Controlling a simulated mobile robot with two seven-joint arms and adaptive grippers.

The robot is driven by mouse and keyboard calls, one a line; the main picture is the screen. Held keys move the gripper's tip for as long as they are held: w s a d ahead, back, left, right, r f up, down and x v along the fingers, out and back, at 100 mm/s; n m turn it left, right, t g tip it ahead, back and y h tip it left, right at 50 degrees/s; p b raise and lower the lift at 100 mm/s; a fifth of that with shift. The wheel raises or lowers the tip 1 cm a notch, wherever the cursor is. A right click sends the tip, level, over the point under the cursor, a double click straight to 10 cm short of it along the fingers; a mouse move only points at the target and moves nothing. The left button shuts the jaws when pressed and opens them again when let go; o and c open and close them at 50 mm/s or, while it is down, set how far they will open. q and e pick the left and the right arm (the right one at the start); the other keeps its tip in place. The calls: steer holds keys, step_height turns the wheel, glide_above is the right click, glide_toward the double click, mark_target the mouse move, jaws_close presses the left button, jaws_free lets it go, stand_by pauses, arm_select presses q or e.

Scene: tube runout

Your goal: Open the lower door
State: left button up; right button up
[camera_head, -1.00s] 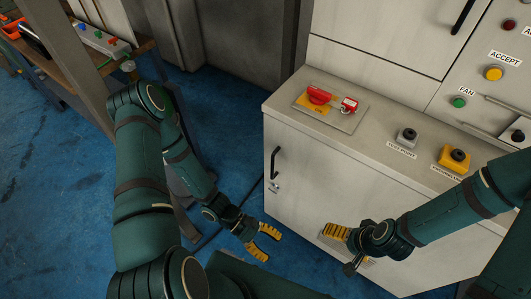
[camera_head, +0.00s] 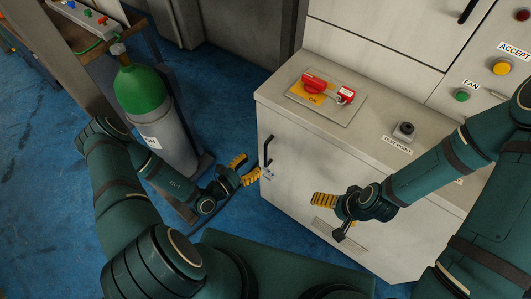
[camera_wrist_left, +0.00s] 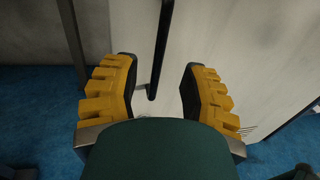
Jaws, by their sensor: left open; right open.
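The lower door (camera_head: 300,170) is the pale front panel of the cabinet and looks closed. Its black vertical handle (camera_head: 267,151) is near the door's left edge. My left gripper (camera_head: 246,169) is open just left of the handle in the head view. In the left wrist view the dark handle (camera_wrist_left: 160,50) stands between and beyond the two yellow fingers of the left gripper (camera_wrist_left: 160,95); I see no contact. My right gripper (camera_head: 325,204) is open in front of the door's right part, with no object visible in it.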

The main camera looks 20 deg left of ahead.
mark_target(265, 154)
arm_select(q)
steer(key=b+x, duration=0.1)
steer(key=x, duration=0.6)
jaws_close()
